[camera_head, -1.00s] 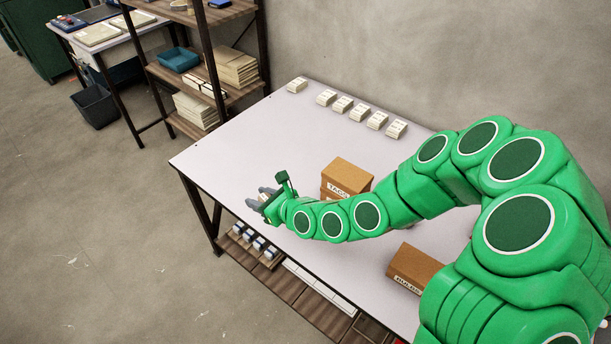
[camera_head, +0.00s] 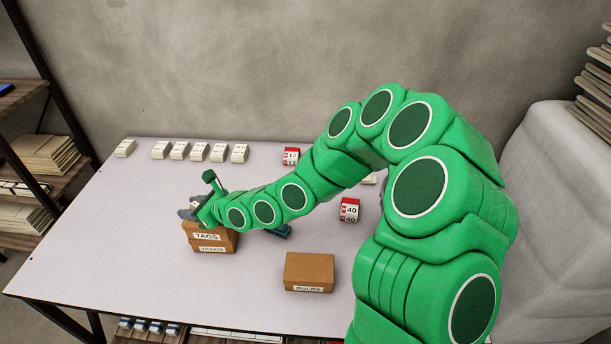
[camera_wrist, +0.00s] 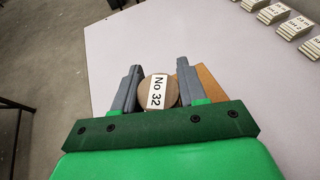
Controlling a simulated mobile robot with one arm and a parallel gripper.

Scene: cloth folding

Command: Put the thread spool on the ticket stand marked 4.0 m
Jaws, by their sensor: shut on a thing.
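My gripper (camera_wrist: 158,66) is shut on the thread spool (camera_wrist: 158,94), a round brown disc with a white label reading "No 32", held between its two grey fingers in the wrist view. In the head view my gripper (camera_head: 197,208) is at the TAGS box, over or just behind it; the spool cannot be made out there. Several small white ticket stands (camera_head: 199,151) stand in a row along the table's back edge. Some ticket stands also show at the wrist view's upper right (camera_wrist: 295,27). Their markings are too small to read surely, so I cannot tell which is 4.0 m.
The brown TAGS box (camera_head: 207,237) sits on another box on the white table (camera_head: 120,240). A BULBS box (camera_head: 309,270) stands nearer the front. Red-and-white blocks, one marked 40 (camera_head: 349,211), stand to the right. The table is clear between the TAGS box and the stands.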

